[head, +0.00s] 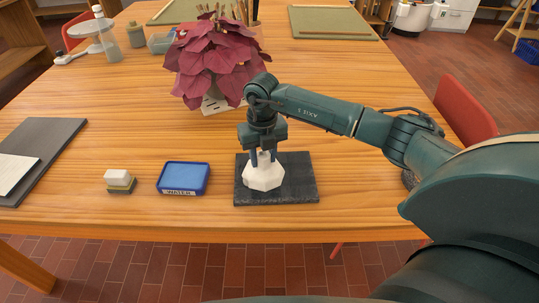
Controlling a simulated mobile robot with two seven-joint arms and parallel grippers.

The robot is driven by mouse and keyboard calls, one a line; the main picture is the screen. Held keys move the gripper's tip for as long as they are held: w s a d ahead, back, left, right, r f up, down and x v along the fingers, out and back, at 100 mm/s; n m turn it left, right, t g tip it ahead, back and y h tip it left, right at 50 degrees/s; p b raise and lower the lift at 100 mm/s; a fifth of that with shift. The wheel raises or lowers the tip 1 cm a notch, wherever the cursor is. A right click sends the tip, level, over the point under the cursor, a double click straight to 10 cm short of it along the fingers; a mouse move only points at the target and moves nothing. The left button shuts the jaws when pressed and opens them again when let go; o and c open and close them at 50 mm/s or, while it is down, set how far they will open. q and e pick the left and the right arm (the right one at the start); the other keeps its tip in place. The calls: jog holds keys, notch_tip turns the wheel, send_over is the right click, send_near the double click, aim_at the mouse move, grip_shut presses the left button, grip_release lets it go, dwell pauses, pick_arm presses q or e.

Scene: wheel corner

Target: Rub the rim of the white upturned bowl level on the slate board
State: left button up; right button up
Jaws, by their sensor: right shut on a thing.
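The white upturned bowl (263,178) is faceted and sits rim down on the dark slate board (297,187), towards the board's left half. My right gripper (263,158) points down from above and is shut on the top of the bowl. The bowl looks about level, and its rim seems to touch the board; the far side of the rim is hidden. My left gripper is not in view.
A blue water tray (183,178) and a sponge-like block (119,180) lie left of the board. A dark red potted plant (213,55) stands behind it. A grey board (50,145) lies far left. The wood between plant and tray is clear.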

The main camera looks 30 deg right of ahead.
aim_at(275, 165)
jog(key=shift+w+a, duration=0.2)
jog(key=shift+a, duration=0.3)
jog(key=shift+s+d+p, duration=0.15)
jog(key=shift+s+d, duration=0.15)
jog(key=shift+d, duration=0.3)
jog(key=shift+s+d+p, duration=0.15)
jog(key=shift+s+d, duration=0.2)
jog(key=shift+d, duration=0.3)
jog(key=shift+s+d+p, duration=0.15)
jog(key=shift+s+d, duration=0.15)
jog(key=shift+d, duration=0.3)
notch_tip(275, 165, up, 6)
jog(key=p, duration=0.4)
jog(key=shift+r, duration=0.15)
